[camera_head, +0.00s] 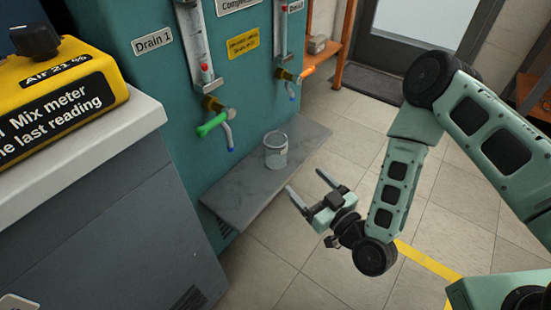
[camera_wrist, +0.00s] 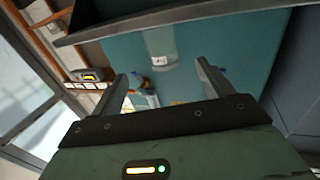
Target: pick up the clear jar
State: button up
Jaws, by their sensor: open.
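The clear jar (camera_head: 275,150) stands upright on a grey shelf (camera_head: 238,192) at the front of the teal cabinet. It carries a small pale label. My gripper (camera_head: 304,182) is open and empty, apart from the jar, in front of the shelf and to the lower right of the jar. Its two fingers point toward the shelf side. In the wrist view the jar (camera_wrist: 161,46) shows beyond the fingertips, roughly centred between the two fingers (camera_wrist: 160,72), with its end against the dark shelf (camera_wrist: 190,22).
A green-handled valve (camera_head: 213,124) with a blue spout hangs above and left of the jar. An orange-handled valve (camera_head: 308,71) is farther right. A grey cabinet holds a yellow meter (camera_head: 60,95) at left. Tiled floor (camera_head: 330,255) is open below my gripper.

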aim_at(283, 158)
jog(key=b+x, duration=0.2)
jog(key=x, duration=0.8)
jog(key=shift+w+a+b, duration=0.1)
jog(key=shift+a+b, duration=0.05)
jog(key=shift+b, duration=0.25)
jog(key=shift+b+x, duration=1.3)
jog(key=shift+x, duration=1.4)
jog(key=shift+a, duration=0.1)
jog(key=shift+c, duration=0.3)
jog(key=c, duration=1)
